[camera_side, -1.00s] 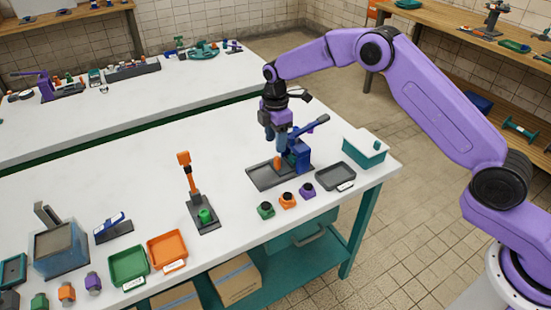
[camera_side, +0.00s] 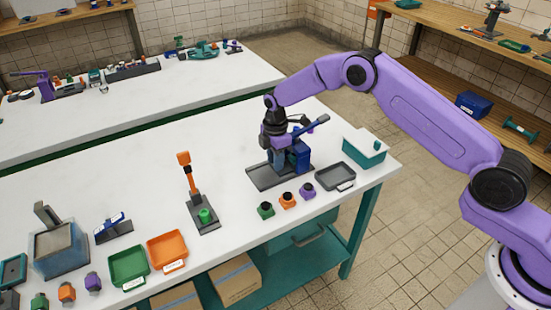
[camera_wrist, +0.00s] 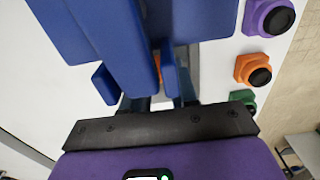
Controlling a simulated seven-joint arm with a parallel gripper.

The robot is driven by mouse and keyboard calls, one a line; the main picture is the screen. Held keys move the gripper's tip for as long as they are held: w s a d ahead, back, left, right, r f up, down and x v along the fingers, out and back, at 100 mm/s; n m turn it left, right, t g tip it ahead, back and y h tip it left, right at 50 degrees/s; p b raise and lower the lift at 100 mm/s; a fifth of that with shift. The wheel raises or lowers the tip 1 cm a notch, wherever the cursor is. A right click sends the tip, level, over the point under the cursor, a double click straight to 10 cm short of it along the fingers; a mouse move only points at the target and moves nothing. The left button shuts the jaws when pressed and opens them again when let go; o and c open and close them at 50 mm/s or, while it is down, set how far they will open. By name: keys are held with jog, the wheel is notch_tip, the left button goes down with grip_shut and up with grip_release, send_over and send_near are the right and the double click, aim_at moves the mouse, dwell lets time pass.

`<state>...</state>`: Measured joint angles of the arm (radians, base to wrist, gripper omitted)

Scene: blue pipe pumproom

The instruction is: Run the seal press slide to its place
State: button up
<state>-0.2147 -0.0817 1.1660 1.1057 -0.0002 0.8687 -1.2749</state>
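The seal press is a blue upright body (camera_side: 299,157) with a blue lever, on a dark grey base plate (camera_side: 262,180) near the front right of the bench. My gripper (camera_side: 277,163) points down over the base plate, close against the left side of the blue body. In the wrist view, blue press parts (camera_wrist: 120,45) fill the upper middle, just in front of my gripper (camera_wrist: 160,100). A small bit of orange shows between the blue parts. The fingertips and the slide are largely hidden, so I cannot tell whether they touch.
Green, orange and purple pieces with black tops (camera_side: 287,200) stand in front of the press. A dark tray (camera_side: 335,176) and a teal box (camera_side: 365,150) are to its right. An orange-handled stand (camera_side: 190,185) is to its left.

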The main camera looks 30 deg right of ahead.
jog(key=a, duration=1)
grip_shut()
jog(key=shift+a, duration=0.1)
jog(key=o, duration=0.9)
grip_release()
jog(key=shift+c, duration=0.2)
jog(key=shift+r, duration=0.1)
jog(key=shift+r, duration=0.25)
notch_tip(320, 180, up, 17)
